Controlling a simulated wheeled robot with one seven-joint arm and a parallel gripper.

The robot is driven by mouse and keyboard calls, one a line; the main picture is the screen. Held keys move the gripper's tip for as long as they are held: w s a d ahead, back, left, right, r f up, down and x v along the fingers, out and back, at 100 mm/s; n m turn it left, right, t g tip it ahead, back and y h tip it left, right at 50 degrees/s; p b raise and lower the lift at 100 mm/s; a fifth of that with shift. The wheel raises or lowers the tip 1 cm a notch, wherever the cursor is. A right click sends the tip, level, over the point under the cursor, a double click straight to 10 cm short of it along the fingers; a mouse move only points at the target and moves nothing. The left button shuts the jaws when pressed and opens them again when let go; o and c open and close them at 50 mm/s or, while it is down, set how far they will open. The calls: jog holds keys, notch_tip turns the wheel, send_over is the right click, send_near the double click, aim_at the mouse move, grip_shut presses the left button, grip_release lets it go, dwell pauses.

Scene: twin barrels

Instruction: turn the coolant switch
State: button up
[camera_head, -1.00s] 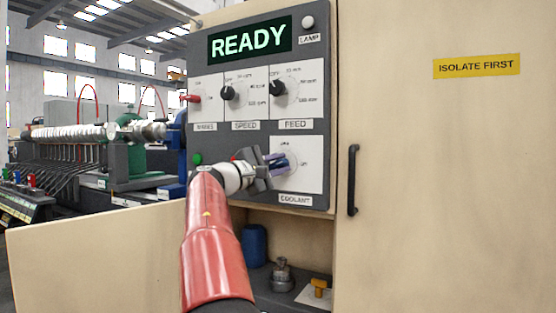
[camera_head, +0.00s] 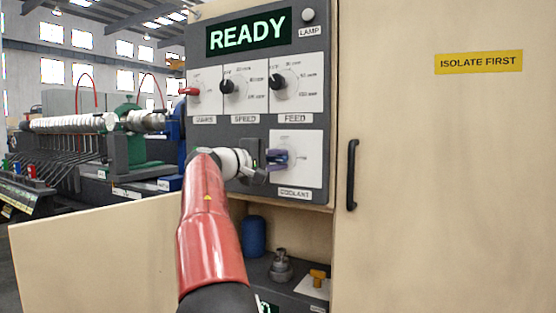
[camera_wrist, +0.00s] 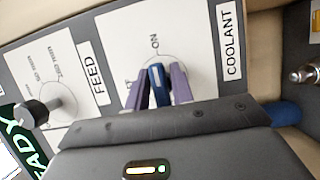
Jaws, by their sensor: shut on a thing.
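The coolant switch (camera_wrist: 158,88) is a blue handle on a white plate (camera_head: 312,158) at the lower right of the control panel. My gripper (camera_head: 281,160) reaches it from the left, and its purple fingers (camera_wrist: 163,86) are shut on the handle, one on each side. In the wrist view the handle points roughly toward the ON mark (camera_wrist: 154,43). The other mark is partly hidden by a finger. The COOLANT label (camera_head: 295,193) is below the plate. In the head view my gripper hides most of the handle.
FEED (camera_head: 284,83) and SPEED (camera_head: 231,86) knobs and a red switch (camera_head: 190,91) sit above. The display (camera_head: 248,37) reads READY. A cabinet door with a black handle (camera_head: 352,175) is at right. Below the panel, a shelf holds a blue container (camera_head: 254,236) and a metal fitting (camera_head: 281,266).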

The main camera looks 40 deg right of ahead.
jog(key=shift+f, duration=0.1)
jog(key=o, duration=0.8)
jog(key=a+b, duration=0.1)
jog(key=a, duration=0.7)
